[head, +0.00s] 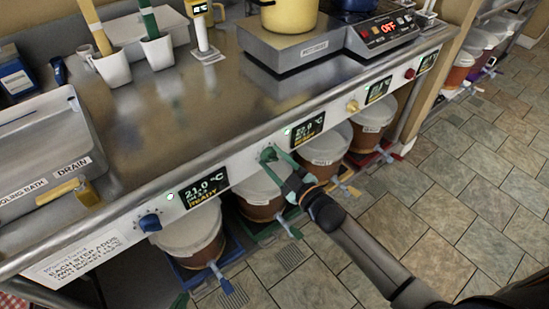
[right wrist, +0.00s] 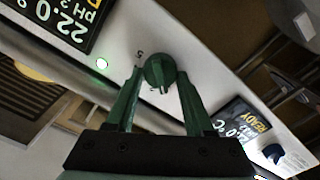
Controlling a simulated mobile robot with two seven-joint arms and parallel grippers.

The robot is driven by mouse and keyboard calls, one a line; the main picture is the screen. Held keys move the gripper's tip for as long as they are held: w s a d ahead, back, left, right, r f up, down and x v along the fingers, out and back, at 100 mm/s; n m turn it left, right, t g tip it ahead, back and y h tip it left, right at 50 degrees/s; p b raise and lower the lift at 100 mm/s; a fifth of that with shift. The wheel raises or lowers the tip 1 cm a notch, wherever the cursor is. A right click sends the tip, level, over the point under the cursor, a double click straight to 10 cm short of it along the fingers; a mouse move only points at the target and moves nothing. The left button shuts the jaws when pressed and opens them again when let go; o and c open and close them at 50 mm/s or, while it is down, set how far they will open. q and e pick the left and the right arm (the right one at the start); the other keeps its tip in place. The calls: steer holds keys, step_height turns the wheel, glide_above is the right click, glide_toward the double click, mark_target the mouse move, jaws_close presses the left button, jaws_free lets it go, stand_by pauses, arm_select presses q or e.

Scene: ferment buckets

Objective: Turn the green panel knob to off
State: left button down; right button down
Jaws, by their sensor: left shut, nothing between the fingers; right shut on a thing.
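The green panel knob (right wrist: 159,71) is a round dial with a raised grip on the white panel strip; its knob (head: 268,154) also shows in the head view between two displays. My right gripper (head: 276,161) reaches the panel from the right. Its green fingers stand on either side of the knob in the right wrist view (right wrist: 160,82), shut on it. Small printed marks beside the knob are partly hidden, so its exact setting is unclear. Only green fingertips of my left gripper (head: 180,301) show at the bottom edge of the head view, away from the panel.
A blue knob (head: 149,222), a yellow knob (head: 352,106) and a red knob (head: 410,74) sit on the same strip. Displays (head: 203,190) lie between them. Lidded buckets (head: 193,232) with taps stand below. A hotplate (head: 300,48) stands on the metal counter. Tiled floor is clear at right.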

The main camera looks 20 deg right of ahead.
steer(key=n, duration=0.2)
steer(key=shift+n, duration=0.4)
steer(key=n, duration=0.5)
steer(key=shift+a+f+b, duration=0.1)
steer(key=shift+f+b, duration=0.05)
steer(key=shift+b, duration=0.15)
steer(key=shift+c, duration=1.4)
jaws_free()
steer(key=shift+s, duration=0.1)
